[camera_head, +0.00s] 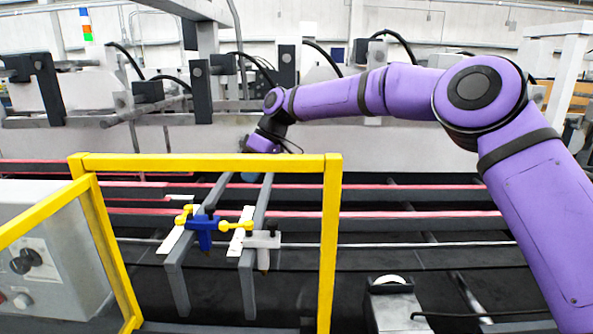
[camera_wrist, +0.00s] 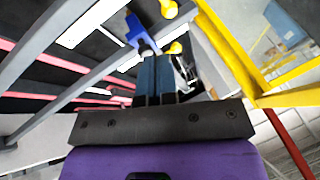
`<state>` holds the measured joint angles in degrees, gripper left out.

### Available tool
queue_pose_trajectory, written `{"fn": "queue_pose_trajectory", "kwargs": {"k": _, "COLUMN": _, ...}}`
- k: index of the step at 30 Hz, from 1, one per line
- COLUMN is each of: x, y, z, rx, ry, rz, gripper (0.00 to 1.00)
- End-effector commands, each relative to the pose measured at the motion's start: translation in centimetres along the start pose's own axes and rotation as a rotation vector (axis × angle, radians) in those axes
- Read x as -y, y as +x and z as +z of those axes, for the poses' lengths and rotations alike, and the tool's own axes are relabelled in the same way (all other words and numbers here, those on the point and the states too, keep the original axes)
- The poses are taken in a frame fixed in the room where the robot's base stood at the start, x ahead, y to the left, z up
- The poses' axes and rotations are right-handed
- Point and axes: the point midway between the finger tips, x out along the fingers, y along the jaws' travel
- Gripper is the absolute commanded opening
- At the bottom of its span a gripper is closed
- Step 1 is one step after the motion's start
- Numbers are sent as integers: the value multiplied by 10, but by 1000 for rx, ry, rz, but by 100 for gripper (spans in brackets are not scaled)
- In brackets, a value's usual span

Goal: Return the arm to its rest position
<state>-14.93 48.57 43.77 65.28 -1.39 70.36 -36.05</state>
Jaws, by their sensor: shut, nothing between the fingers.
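My purple arm (camera_head: 330,97) reaches from the right side of the head view across to the middle, over the machine. My gripper (camera_head: 250,177) is at its far end, pointing down and partly hidden behind the top bar of a yellow frame. In the wrist view my gripper (camera_wrist: 156,60) shows two dark fingers side by side, shut with nothing between them. A blue clamp piece with yellow knobs (camera_head: 205,230) sits on the grey bars below it; this blue piece (camera_wrist: 137,32) appears just beyond the fingertips in the wrist view. I cannot tell the exact gap.
The yellow guard frame (camera_head: 205,163) stands between my body and the gripper. A grey clamp (camera_head: 262,240) sits beside the blue one. Red-edged rails (camera_head: 420,213) run across. A control box (camera_head: 45,265) with a knob is at left. Machine uprights and cables stand behind the arm.

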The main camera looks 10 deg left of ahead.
Motion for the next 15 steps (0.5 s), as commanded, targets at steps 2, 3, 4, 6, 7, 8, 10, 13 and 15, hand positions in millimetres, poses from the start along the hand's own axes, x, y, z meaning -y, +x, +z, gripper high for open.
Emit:
{"fn": "queue_pose_trajectory", "kwargs": {"k": 2, "x": 5, "y": -9, "z": 4, "rx": 9, "ry": 8, "rz": 22, "gripper": 0}}
{"fn": "queue_pose_trajectory", "kwargs": {"k": 3, "x": 9, "y": -15, "z": 8, "rx": 16, "ry": 16, "rz": 38, "gripper": 0}}
{"fn": "queue_pose_trajectory", "kwargs": {"k": 4, "x": 12, "y": -20, "z": 11, "rx": 23, "ry": 24, "rz": 53, "gripper": 0}}
{"fn": "queue_pose_trajectory", "kwargs": {"k": 6, "x": 20, "y": -35, "z": 22, "rx": 40, "ry": 49, "rz": 93, "gripper": 0}}
{"fn": "queue_pose_trajectory", "kwargs": {"k": 7, "x": 24, "y": -41, "z": 28, "rx": 49, "ry": 61, "rz": 112, "gripper": 0}}
{"fn": "queue_pose_trajectory", "kwargs": {"k": 8, "x": 28, "y": -48, "z": 33, "rx": 56, "ry": 74, "rz": 132, "gripper": 0}}
{"fn": "queue_pose_trajectory", "kwargs": {"k": 10, "x": 36, "y": -63, "z": 48, "rx": 71, "ry": 107, "rz": 179, "gripper": 0}}
{"fn": "queue_pose_trajectory", "kwargs": {"k": 13, "x": 49, "y": -84, "z": 70, "rx": 90, "ry": 160, "rz": 243, "gripper": 0}}
{"fn": "queue_pose_trajectory", "kwargs": {"k": 15, "x": 58, "y": -99, "z": 86, "rx": 99, "ry": 199, "rz": 288, "gripper": 0}}
